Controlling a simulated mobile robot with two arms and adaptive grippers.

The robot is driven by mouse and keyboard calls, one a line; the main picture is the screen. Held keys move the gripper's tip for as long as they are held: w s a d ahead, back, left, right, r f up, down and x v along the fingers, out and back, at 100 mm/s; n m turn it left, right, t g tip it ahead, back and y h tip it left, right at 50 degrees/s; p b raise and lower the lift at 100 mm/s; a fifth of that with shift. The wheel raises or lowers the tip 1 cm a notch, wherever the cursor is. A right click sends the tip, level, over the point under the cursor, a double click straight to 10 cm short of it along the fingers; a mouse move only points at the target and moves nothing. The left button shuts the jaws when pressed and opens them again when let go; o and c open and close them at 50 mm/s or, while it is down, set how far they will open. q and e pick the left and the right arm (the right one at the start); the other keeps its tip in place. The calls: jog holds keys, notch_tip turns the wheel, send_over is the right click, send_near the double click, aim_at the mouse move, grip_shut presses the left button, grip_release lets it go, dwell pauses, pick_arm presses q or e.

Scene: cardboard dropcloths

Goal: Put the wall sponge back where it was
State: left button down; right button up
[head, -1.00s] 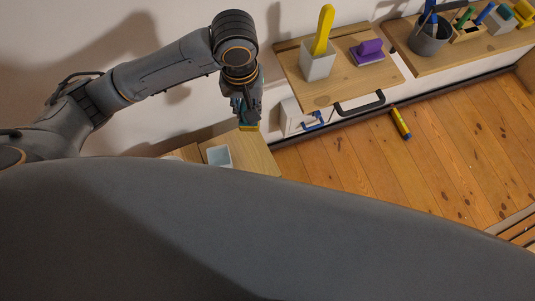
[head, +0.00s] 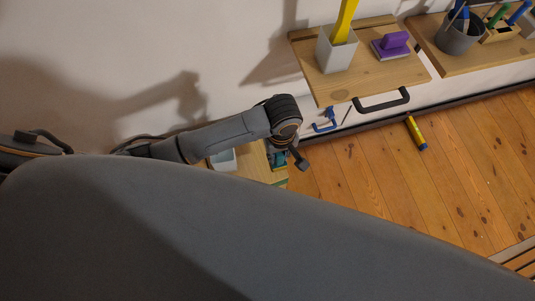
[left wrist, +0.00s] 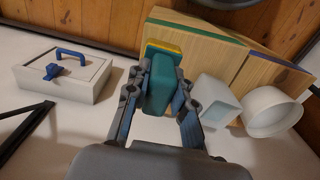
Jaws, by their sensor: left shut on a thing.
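My left gripper (left wrist: 163,84) is shut on the wall sponge (left wrist: 162,80), a teal block with a yellow layer at its far end. In the head view the left gripper (head: 284,157) is low beside a wooden surface, and only a small teal part of the sponge (head: 278,160) shows below my wrist. In the left wrist view the sponge overlaps the edge of a wooden surface with a green strip (left wrist: 205,45). I cannot tell whether it touches that surface. My right gripper is not in view.
A pale square cup (left wrist: 217,100) and a round white bowl (left wrist: 270,110) stand close to the gripper. A white box with a blue handle (left wrist: 65,75) is on the other side.

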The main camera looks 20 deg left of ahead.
pick_arm(q)
jog(key=a+f, duration=0.1)
jog(key=f, duration=0.2)
jog(key=w+a+f+b, duration=0.1)
jog(key=f, duration=0.1)
jog(key=w+a+f, duration=0.1)
jog(key=a+f, duration=0.1)
jog(key=f, duration=0.1)
jog(key=shift+w+f, duration=0.25)
jog(key=shift+f, duration=0.2)
jog(key=shift+f, duration=0.1)
jog(key=c, duration=1.1)
grip_release()
jog(key=shift+c, duration=0.2)
notch_tip(320, 180, up, 12)
jog(key=p, duration=0.1)
jog(key=shift+p, duration=0.3)
jog(key=shift+d, duration=0.1)
